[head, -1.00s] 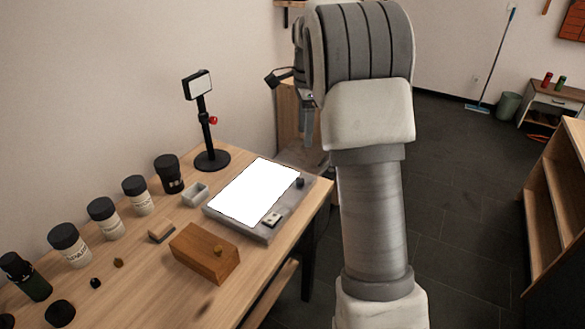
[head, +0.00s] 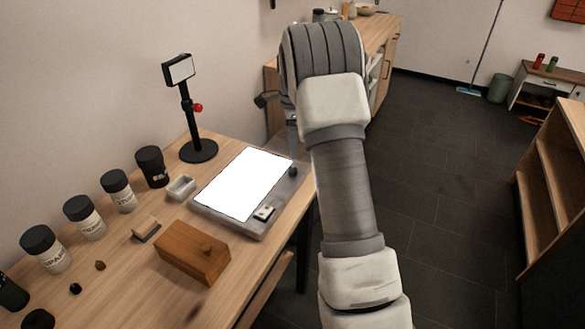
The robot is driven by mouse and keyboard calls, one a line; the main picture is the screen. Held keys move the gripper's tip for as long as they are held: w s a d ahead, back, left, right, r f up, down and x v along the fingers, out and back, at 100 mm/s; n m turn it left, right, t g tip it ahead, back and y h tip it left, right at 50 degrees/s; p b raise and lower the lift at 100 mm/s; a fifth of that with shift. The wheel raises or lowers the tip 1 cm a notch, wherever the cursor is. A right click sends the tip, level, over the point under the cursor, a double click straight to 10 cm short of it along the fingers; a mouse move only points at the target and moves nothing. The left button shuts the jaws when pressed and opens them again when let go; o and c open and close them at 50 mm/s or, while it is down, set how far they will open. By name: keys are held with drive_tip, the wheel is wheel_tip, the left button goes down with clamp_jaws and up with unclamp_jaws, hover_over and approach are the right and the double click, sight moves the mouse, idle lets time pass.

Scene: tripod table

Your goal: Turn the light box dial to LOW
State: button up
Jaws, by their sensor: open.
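The light box (head: 225,222) is a flat grey slab with a glowing white panel, lying at the right end of the table. Its dial seems to be the small black knob (head: 293,171) at the box's far right corner. The dial's marks are too small to read.
A tripod stand (head: 198,150) with a red knob is behind the box. A small grey tray (head: 181,187), a wooden block (head: 193,252) and several dark-lidded jars (head: 118,190) stand to the left. Open floor (head: 430,200) lies right of the table.

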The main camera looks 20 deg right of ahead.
sight(293, 169)
wheel_tip(293, 169, down, 8)
drive_tip(key=shift+f+b, duration=0.1)
drive_tip(key=shift+b, duration=0.4)
clamp_jaws()
